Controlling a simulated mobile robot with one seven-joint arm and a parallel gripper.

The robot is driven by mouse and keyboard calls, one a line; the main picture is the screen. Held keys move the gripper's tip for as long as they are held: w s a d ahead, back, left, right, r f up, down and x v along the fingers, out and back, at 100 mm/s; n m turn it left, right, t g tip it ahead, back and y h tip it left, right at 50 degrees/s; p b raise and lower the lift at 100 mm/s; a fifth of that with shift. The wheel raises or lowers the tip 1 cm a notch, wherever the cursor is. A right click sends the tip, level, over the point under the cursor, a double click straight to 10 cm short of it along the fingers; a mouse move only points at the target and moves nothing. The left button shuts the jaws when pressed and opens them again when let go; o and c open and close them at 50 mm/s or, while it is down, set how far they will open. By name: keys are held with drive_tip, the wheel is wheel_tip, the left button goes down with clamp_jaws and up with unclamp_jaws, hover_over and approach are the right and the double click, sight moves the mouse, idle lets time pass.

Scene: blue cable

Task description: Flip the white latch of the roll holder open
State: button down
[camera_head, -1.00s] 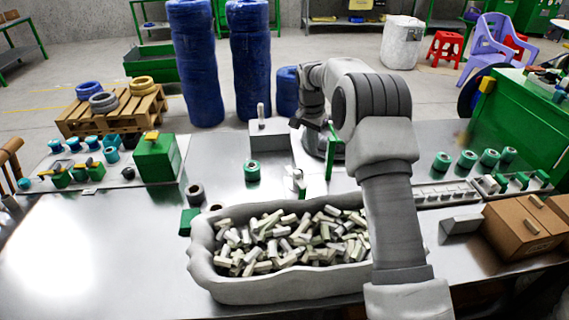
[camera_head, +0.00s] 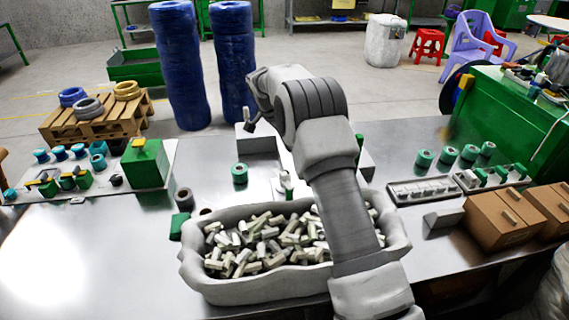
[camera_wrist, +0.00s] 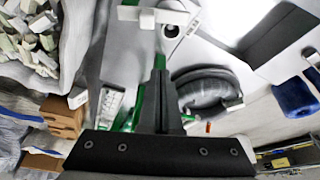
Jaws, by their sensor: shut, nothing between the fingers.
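A small white fitting with a green part (camera_head: 285,186) stands on the metal table behind the parts bin. In the wrist view a white bar with small clips (camera_wrist: 152,14) lies just beyond my fingertips, beside a pale ring with a dark hole (camera_wrist: 172,30). This looks like the roll holder and its latch, but I cannot tell the latch's angle. My gripper (camera_wrist: 160,62) is shut and empty, its fingers apart from the bar. In the head view my arm hides part of the area beneath it.
A grey bin of loose parts (camera_head: 190,268) stands in front. A grey block (camera_head: 257,142) and a teal roll (camera_head: 240,174) are to the left. A dark coil (camera_wrist: 210,92) with a white block shows in the wrist view. Brown boxes (camera_head: 505,215) stand right.

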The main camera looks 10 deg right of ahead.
sight(282, 176)
drive_tip(key=x, duration=0.9)
drive_tip(key=shift+a+f, duration=0.15)
drive_tip(key=shift+f, duration=0.3)
drive_tip(key=shift+s+a, duration=0.35)
drive_tip(key=shift+a, duration=0.45)
drive_tip(key=shift+s+a, duration=0.35)
drive_tip(key=shift+a, duration=0.45)
drive_tip(key=shift+a+n+t+b, duration=0.3)
drive_tip(key=shift+a+n+b, duration=0.15)
drive_tip(key=shift+n+b, duration=0.35)
drive_tip(key=shift+s+a+n+y+b, duration=0.25)
drive_tip(key=shift+a+n+y+b, duration=0.25)
drive_tip(key=shift+n, duration=0.7)
drive_tip(key=s+a+n+y, duration=0.1)
drive_tip(key=n, duration=0.2)
drive_tip(key=s+a+n+t+b, duration=0.1)
drive_tip(key=s+n, duration=0.1)
drive_tip(key=n, duration=0.1)
drive_tip(key=s+a+n+y+b, duration=0.1)
drive_tip(key=n, duration=0.2)
drive_tip(key=shift+s+a+n+t+y, duration=0.2)
drive_tip(key=shift+a+n+t+y, duration=0.1)
drive_tip(key=shift+a+n+t, duration=0.1)
drive_tip(key=shift+s, duration=0.1)
